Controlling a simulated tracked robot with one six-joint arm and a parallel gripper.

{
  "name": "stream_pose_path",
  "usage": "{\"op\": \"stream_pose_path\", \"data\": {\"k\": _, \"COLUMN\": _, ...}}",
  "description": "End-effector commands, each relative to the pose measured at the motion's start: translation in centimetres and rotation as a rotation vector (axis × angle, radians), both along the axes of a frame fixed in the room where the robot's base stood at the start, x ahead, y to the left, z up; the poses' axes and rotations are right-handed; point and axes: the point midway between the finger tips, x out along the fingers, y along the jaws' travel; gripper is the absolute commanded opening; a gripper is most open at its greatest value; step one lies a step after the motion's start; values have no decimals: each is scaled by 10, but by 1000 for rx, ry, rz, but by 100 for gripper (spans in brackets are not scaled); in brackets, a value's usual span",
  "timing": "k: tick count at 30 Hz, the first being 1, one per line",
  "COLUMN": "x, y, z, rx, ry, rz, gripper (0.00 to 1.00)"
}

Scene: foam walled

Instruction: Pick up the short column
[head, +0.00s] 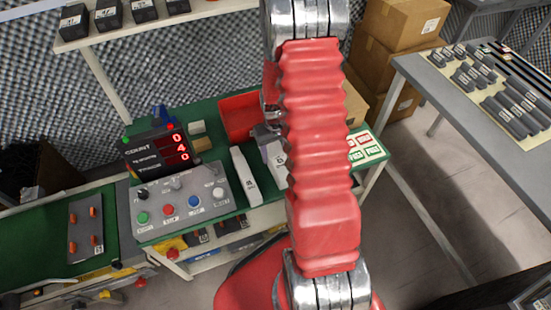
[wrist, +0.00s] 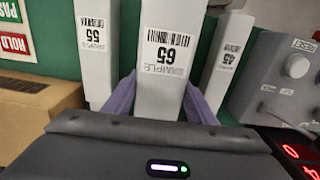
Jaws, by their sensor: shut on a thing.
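Three pale grey columns show in the wrist view: one labelled 65 (wrist: 170,50) in the middle, one labelled 55 (wrist: 96,55) at left, and one labelled 45 (wrist: 226,60) at right. My gripper (wrist: 160,90) has its lilac fingers on both sides of the 65 column and is shut on it. In the head view, the 45 column (head: 245,178) lies beside the button panel, and the held column (head: 274,165) shows partly beside my red arm. My arm hides the rest. Full lengths cannot be compared, so I cannot tell which column is shortest.
The button panel (head: 185,205) and red counter display (head: 160,155) stand left of the columns. A red bin (head: 238,118) is behind them. Pass and hold cards (head: 366,148) lie at right. In the wrist view, a cardboard box (wrist: 38,115) sits near the left.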

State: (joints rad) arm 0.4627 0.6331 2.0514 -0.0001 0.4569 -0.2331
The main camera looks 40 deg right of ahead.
Motion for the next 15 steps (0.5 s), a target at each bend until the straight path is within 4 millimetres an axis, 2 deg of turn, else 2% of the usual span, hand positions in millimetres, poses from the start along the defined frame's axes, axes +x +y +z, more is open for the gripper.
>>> {"op": "stream_pose_path", "data": {"k": 1, "x": 2, "y": -1, "z": 9, "rx": -2, "ry": -6, "rz": 0, "gripper": 0}}
{"op": "stream_pose_path", "data": {"k": 6, "x": 1, "y": 0, "z": 30, "rx": -2, "ry": -4, "rz": 0, "gripper": 0}}
{"op": "stream_pose_path", "data": {"k": 15, "x": 0, "y": 0, "z": 46, "rx": 0, "ry": -1, "rz": 0, "gripper": 0}}
